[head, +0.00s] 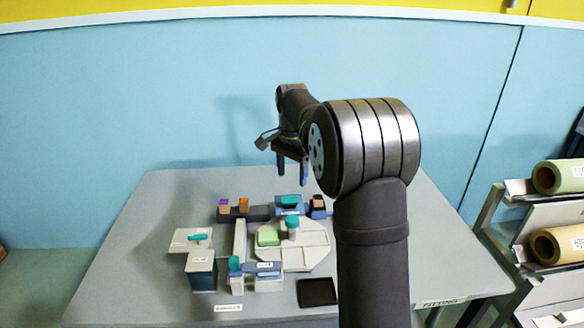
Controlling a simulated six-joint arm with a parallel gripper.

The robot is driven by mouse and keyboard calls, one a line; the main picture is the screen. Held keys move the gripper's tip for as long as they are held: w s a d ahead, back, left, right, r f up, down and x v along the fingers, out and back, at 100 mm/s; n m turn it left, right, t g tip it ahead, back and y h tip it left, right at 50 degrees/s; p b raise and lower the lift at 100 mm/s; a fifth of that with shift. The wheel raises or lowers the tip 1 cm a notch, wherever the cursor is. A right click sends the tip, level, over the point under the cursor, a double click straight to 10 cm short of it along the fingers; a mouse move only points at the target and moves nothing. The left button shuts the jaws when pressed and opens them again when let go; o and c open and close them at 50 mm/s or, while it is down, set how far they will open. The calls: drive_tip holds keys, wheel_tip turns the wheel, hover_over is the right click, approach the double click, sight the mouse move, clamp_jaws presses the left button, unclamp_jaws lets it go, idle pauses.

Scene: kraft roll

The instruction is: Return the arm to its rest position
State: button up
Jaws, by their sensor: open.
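My arm rises from the lower right of the head view and bends over the table. My gripper (291,172) hangs above the back half of the grey table (150,225), pointing down. Its two blue-grey fingers are apart, with nothing seen between them. It is above and behind the group of fixtures and clear of them. Part of the table's right side is hidden behind my arm.
An octagonal pale plate (310,258) holds a green block (268,236) and a teal-topped cylinder (292,225). A black tray (316,292) lies at the front. Small blocks stand at the back left. A rack with a green roll (560,177) and a brown roll (556,245) stands right.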

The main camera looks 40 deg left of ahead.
sight(292, 219)
drive_tip(key=shift+r, duration=0.75)
drive_tip(key=shift+f, duration=0.1)
wheel_tip(292, 219, down, 17)
drive_tip(key=shift+f, duration=0.15)
idle(0.4)
drive_tip(key=shift+f, duration=0.25)
drive_tip(key=shift+r+n, duration=0.25)
drive_tip(key=shift+n, duration=0.55)
drive_tip(key=n, duration=0.3)
drive_tip(key=shift+n, duration=2.2)
